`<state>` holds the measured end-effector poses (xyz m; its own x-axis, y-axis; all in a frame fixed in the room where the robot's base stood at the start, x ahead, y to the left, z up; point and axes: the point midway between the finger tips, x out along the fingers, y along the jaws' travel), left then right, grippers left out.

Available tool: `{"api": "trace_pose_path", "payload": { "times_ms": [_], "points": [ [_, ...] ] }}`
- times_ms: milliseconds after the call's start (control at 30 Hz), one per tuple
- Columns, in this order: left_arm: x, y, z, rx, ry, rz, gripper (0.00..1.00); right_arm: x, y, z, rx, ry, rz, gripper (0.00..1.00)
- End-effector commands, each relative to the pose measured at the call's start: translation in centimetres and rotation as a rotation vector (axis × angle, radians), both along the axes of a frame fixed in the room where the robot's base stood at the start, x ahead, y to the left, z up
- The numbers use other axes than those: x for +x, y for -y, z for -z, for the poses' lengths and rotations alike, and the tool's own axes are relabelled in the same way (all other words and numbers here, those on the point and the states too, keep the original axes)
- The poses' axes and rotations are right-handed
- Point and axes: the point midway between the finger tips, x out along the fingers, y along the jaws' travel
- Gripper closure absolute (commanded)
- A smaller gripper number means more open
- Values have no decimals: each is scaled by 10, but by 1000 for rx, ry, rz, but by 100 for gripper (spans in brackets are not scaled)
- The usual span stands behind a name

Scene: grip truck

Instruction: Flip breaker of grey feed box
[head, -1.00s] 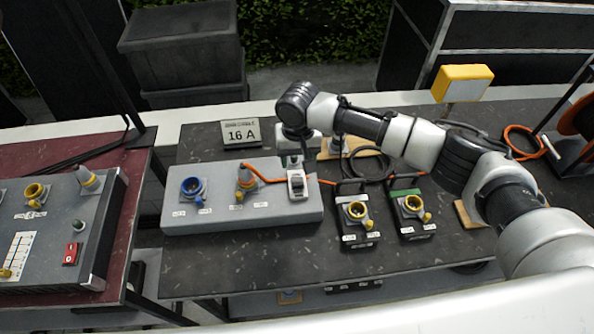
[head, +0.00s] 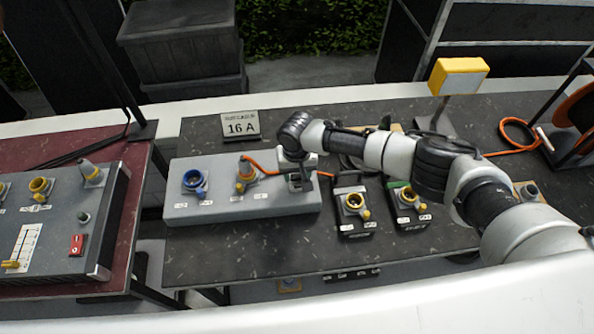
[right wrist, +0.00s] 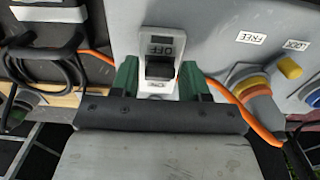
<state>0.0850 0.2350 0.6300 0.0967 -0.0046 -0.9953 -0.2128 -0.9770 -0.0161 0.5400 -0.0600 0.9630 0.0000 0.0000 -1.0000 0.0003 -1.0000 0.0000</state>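The grey feed box (head: 225,208) lies on the dark table, with a blue socket and an orange-cabled plug on its top. Its breaker sits at the right end, largely hidden by my right gripper (head: 298,178) in the head view. In the right wrist view the white breaker (right wrist: 158,48) shows the word OFF above a dark lever (right wrist: 160,68). The two green fingers of my right gripper (right wrist: 159,78) are apart, one on each side of the breaker. I cannot tell whether they touch it. My left gripper is not in view.
Two small dark socket boxes (head: 355,225) stand just right of the feed box. An orange cable (head: 265,168) runs across its top. A 16 A sign (head: 240,127) stands behind it. Another grey panel (head: 60,265) lies on the red table at left. The dark table's front is clear.

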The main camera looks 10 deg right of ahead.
Motion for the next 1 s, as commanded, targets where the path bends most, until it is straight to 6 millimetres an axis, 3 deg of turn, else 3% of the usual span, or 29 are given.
{"api": "trace_pose_path", "payload": {
  "times_ms": [33, 233, 633, 1000],
  "points": [
    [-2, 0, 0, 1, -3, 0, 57, 0, 0, 0, 0, 0, 0, 62],
    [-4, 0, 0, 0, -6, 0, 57, 0, 0, 0, 0, 0, 0, 92],
    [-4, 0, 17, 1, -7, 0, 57, 5, -1, 2, 2, -89, 4, 92],
    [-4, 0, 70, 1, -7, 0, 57, 16, -1, 5, 4, -346, 2, 92]
  ]
}}
